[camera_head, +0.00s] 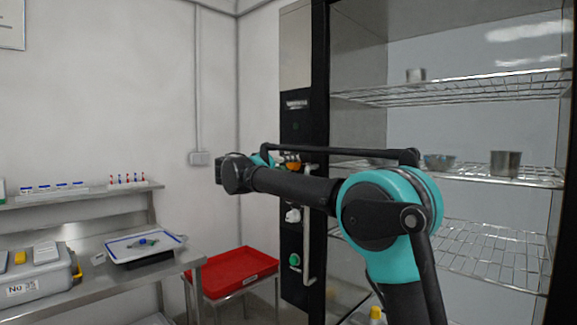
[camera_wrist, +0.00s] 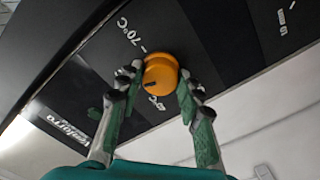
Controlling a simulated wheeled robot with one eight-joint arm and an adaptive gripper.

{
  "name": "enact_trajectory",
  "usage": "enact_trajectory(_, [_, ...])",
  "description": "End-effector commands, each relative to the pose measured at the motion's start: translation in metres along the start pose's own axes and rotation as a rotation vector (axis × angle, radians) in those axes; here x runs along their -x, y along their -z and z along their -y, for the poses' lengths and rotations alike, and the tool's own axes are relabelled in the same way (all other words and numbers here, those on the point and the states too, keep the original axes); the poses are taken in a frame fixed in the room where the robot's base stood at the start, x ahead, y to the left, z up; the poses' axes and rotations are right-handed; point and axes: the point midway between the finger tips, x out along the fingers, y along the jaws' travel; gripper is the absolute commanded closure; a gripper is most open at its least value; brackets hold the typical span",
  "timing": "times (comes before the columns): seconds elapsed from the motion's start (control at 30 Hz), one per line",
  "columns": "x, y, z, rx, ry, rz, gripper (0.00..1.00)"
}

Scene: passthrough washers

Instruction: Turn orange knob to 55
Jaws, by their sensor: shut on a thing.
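The orange knob (camera_wrist: 160,70) sits on a black control panel in the wrist view, with a dark pointer mark on its face toward the lower left. My gripper (camera_wrist: 159,76) has green-backed dark fingers closed on the knob, one at each side. A white "70°C" label (camera_wrist: 130,31) is printed above and left of the knob. In the head view a bit of the orange knob (camera_head: 293,165) shows behind my arm. My gripper cannot be made out there.
The black panel also has a white knob (camera_head: 293,215), a green button (camera_head: 295,260) and a vertical handle (camera_head: 309,240). Wire shelves (camera_head: 490,255) with metal cups stand to the right. A red tray (camera_head: 235,271) and a steel bench (camera_head: 110,284) are at the left.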

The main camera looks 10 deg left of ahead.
Motion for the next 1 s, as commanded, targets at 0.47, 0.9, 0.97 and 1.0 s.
enact_trajectory(0.47, [-0.001, 0.0, -0.0003, -0.027, -0.001, 0.0, 0.93])
enact_trajectory(0.9, [-0.0004, -0.0001, -0.0001, -0.026, 0.0, 0.0, 0.43])
enact_trajectory(0.97, [-0.0003, 0.0, -0.0001, -0.026, 0.0, 0.0, 0.43])
enact_trajectory(1.0, [0.0002, 0.0, -0.0001, -0.026, 0.0, 0.0, 0.43])
